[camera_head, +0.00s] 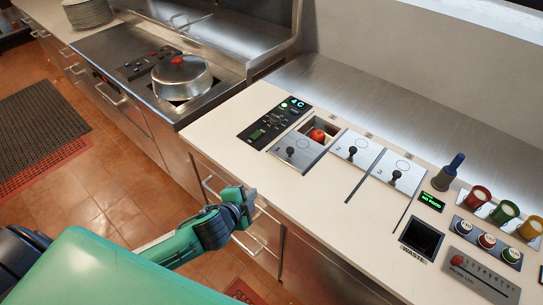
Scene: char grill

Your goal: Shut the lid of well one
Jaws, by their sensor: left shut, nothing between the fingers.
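Well one (333,129) is the leftmost of the wells in the counter. Its back part is open, and a red round thing shows inside. Its steel lid (303,158), with a dark knob, sits toward the front of the well and covers only the front part. My left gripper (247,198) is shut and empty. It is in front of the counter's front edge, to the lower left of the lid and apart from it. My right gripper is not in view.
Two more wells, with their lids (355,147) and (399,172) covering them, lie to the right. A control panel (273,121) is to the left. A waste opening (422,238), a blue bottle (449,172) and coloured cups (479,197) stand further right. A lidded pan (181,79) is on the stove.

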